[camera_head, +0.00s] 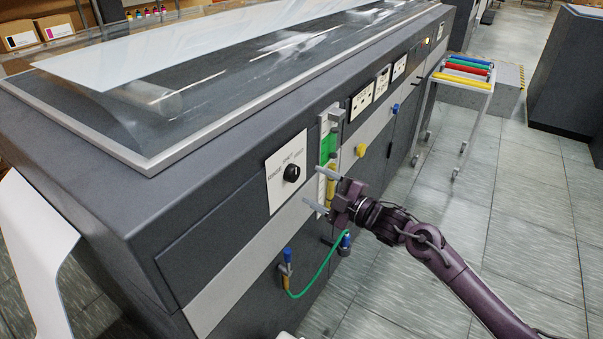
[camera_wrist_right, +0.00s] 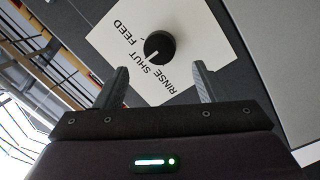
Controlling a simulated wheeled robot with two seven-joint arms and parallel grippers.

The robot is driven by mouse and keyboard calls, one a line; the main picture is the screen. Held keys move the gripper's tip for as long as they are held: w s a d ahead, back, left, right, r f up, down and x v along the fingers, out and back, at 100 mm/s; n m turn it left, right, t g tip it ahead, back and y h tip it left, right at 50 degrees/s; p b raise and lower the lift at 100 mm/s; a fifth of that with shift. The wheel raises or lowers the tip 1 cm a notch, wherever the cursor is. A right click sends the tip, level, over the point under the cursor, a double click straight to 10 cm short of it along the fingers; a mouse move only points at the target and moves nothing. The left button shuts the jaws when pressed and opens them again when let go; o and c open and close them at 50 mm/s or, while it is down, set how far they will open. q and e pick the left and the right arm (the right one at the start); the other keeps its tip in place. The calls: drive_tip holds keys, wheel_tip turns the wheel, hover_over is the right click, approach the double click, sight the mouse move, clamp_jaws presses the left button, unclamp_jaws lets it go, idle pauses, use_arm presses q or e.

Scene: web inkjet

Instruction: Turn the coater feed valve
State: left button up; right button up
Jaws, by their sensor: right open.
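The coater feed valve is a round black knob (camera_head: 291,173) on a white plate (camera_head: 274,188) on the dark machine's side panel. In the right wrist view the knob (camera_wrist_right: 158,47) has a white pointer mark toward SHUT, with FEED and RINSE printed on either side. My right gripper (camera_head: 319,188) is open and empty, just right of the plate in the head view. In the right wrist view its two fingers (camera_wrist_right: 160,80) stand apart, with the knob showing beyond and between their tips, not gripped. My left gripper is not in view.
A green and yellow strip (camera_head: 328,150) with protruding brackets is beside my right gripper. Below is a green hose (camera_head: 318,277) with blue fittings. Yellow (camera_head: 361,150) and blue (camera_head: 396,108) knobs lie further along the panel. A cart with coloured rollers (camera_head: 467,68) stands behind.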

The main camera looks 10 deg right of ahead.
sight(295, 176)
drive_tip(key=p+x, duration=0.1)
drive_tip(key=x, duration=0.5)
drive_tip(key=shift+w+a+p, duration=0.15)
drive_tip(key=shift+w+p, duration=0.05)
drive_tip(key=shift+p, duration=0.1)
drive_tip(key=c, duration=1)
